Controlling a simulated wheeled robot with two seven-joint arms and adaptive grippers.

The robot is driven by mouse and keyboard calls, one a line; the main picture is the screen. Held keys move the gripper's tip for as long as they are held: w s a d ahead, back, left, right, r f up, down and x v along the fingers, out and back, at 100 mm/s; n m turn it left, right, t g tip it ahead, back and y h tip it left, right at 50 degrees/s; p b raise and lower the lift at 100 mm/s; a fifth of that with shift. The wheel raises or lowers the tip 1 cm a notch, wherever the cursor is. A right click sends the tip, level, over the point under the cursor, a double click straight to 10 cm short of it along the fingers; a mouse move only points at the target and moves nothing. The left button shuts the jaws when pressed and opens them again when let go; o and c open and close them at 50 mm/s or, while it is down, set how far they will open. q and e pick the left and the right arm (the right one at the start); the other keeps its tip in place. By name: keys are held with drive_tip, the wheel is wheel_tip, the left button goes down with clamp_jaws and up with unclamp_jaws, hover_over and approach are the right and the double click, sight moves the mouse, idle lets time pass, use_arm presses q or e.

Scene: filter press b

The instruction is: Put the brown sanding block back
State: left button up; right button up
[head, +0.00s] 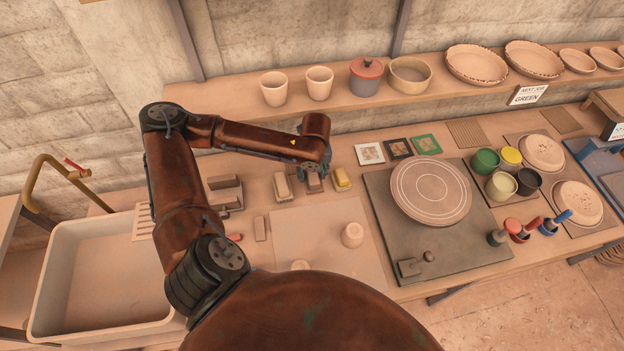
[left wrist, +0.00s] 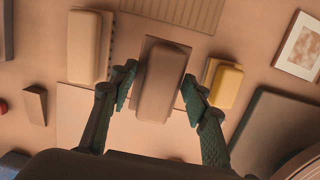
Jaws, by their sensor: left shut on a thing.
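The brown sanding block (left wrist: 162,85) lies between the two green fingers of my left gripper (left wrist: 157,84), which is shut on it. A flat, darker brown rectangle shows around the block's far end; I cannot tell whether the block touches it. In the head view the brown block (head: 314,186) shows just below my wrist, between a cream block (head: 282,187) and a yellow block (head: 342,178). My left gripper is mostly hidden there by my own arm. My right gripper is not in view.
The cream block (left wrist: 88,46) and yellow block (left wrist: 223,84) stand close on either side of the fingers. A small wedge-shaped piece (left wrist: 36,104) lies to the left. A pale board (head: 325,228) lies in front, with a cup (head: 352,235) on it. Framed tiles (head: 370,153) stand to the right.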

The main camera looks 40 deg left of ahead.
sight(312, 179)
use_arm(q)
drive_tip(key=shift+w+a+f, duration=0.25)
drive_tip(key=shift+f, duration=0.2)
drive_tip(key=shift+w+a+f+b, duration=0.1)
drive_tip(key=shift+f+b, duration=0.1)
drive_tip(key=shift+f, duration=0.75)
drive_tip(key=shift+w+a+f+b, duration=0.1)
drive_tip(key=shift+f+b, duration=0.05)
drive_tip(key=shift+f, duration=0.75)
drive_tip(key=shift+f, duration=0.1)
drive_tip(key=o, duration=1)
drive_tip(key=shift+s+d+r+p, duration=0.1)
drive_tip(key=shift+d+r+p, duration=0.1)
drive_tip(key=shift+r, duration=1.1)
drive_tip(key=shift+s+d+r+p, duration=0.1)
drive_tip(key=shift+s+r+p, duration=0.05)
drive_tip(key=shift+r, duration=1.1)
drive_tip(key=shift+s+d+r+p, duration=0.1)
drive_tip(key=shift+d+r+p, duration=0.1)
drive_tip(key=shift+r, duration=1.1)
drive_tip(key=shift+a, duration=0.1)
